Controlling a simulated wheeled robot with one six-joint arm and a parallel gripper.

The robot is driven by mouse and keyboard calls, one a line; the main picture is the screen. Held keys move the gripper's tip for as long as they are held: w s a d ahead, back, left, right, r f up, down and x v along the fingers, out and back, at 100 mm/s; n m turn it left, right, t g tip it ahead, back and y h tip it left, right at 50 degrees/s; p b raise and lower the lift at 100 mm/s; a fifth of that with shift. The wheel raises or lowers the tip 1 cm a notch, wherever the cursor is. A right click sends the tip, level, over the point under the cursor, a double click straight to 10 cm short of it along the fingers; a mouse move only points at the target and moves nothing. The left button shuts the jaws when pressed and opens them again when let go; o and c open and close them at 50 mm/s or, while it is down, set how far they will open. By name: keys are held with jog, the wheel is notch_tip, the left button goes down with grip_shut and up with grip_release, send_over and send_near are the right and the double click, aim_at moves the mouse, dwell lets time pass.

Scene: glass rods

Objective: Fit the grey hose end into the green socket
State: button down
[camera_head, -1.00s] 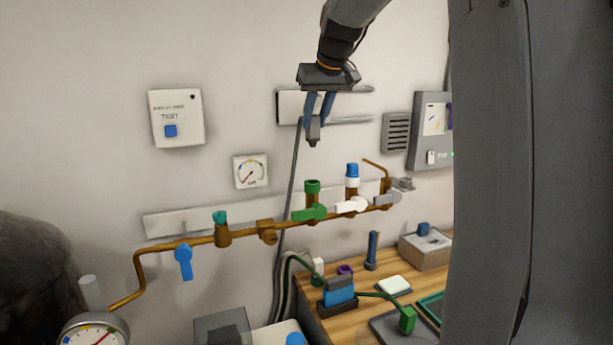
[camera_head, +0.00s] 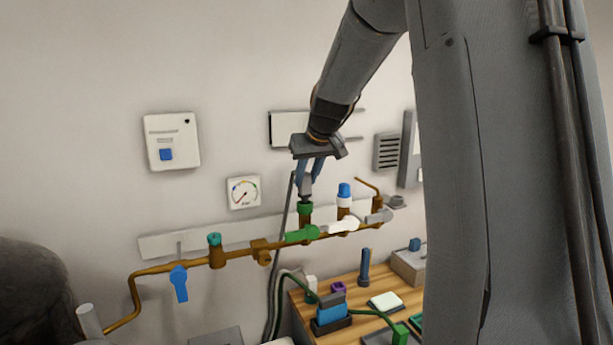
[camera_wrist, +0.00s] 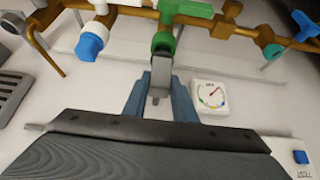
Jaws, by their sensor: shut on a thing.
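My gripper (camera_head: 308,172) is shut on the grey hose end (camera_head: 305,188), which points down. The hose end is right above the green socket (camera_head: 305,208) on the brass pipe, and its lower tip overlaps the socket's top in the head view. I cannot tell whether it has entered. In the wrist view my gripper (camera_wrist: 160,92) holds the hose end (camera_wrist: 160,78) between its blue fingers, with the green socket (camera_wrist: 163,42) just beyond it. The grey hose (camera_head: 286,210) hangs down behind the pipe.
A white valve with a blue cap (camera_head: 344,192) stands right of the green socket. The green lever (camera_head: 302,234) sits below the socket. A teal-capped fitting (camera_head: 214,240) is further left on the pipe. A wooden bench (camera_head: 372,268) with several items lies below right.

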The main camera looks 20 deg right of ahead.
jog(key=shift+f, duration=0.15)
jog(key=shift+f+b, duration=0.35)
jog(key=shift+b, duration=0.05)
jog(key=shift+f, duration=0.1)
jog(key=c, duration=1.4)
grip_release()
jog(key=shift+c, duration=0.2)
